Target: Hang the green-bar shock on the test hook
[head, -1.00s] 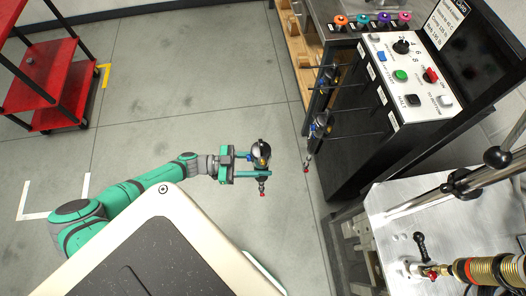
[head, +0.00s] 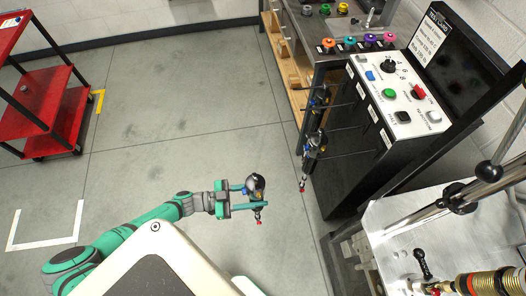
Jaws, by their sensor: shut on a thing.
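My gripper (head: 243,197), with teal fingers, is shut on a shock (head: 256,184) with a dark, silver-topped body and a small red tip at its lower end. It holds the shock roughly upright over open floor, left of the black cabinet. The shock's bar colour cannot be made out. Dark shocks hang at the cabinet's left side, an upper one (head: 318,97) and a lower one (head: 313,150), near thin rods sticking out from the cabinet. My gripper is apart from them. I cannot tell which part is the test hook.
The black cabinet (head: 345,160) has a white button panel (head: 403,92) and coloured knobs behind it. A metal bench (head: 395,215) with a steel bar and a gold-coiled shock (head: 490,283) fills the lower right. A red cart (head: 45,100) stands left. The floor between is clear.

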